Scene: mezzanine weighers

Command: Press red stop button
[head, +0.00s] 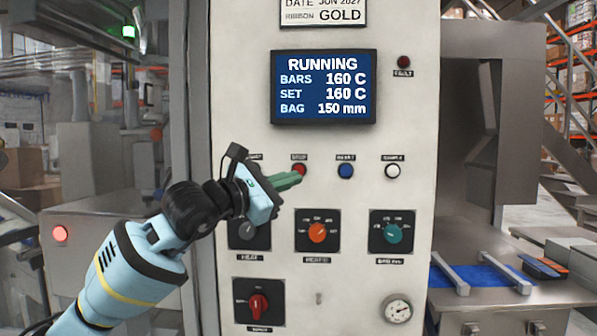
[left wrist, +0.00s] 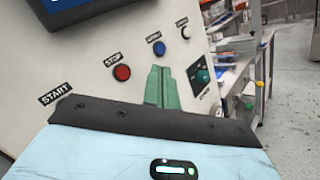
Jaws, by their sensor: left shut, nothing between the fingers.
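The red stop button (head: 299,170) sits on the white control panel (head: 230,60), under a small label. In the left wrist view the red button (left wrist: 122,73) is below the word STOP, left of the green fingers. My left gripper (head: 297,179) has its green fingers shut and empty, with the tips near the lower left of the stop button in the head view. I cannot tell whether they touch the panel. In the left wrist view the shut fingers (left wrist: 158,84) point at the panel between the red and blue buttons. My right gripper is not in view.
A blue button (head: 345,171) and a white button (head: 392,171) are to the right. Several knobs, such as an orange one (head: 317,233), are below. The screen (head: 323,87) above reads RUNNING. A metal table (head: 500,291) stands at the right.

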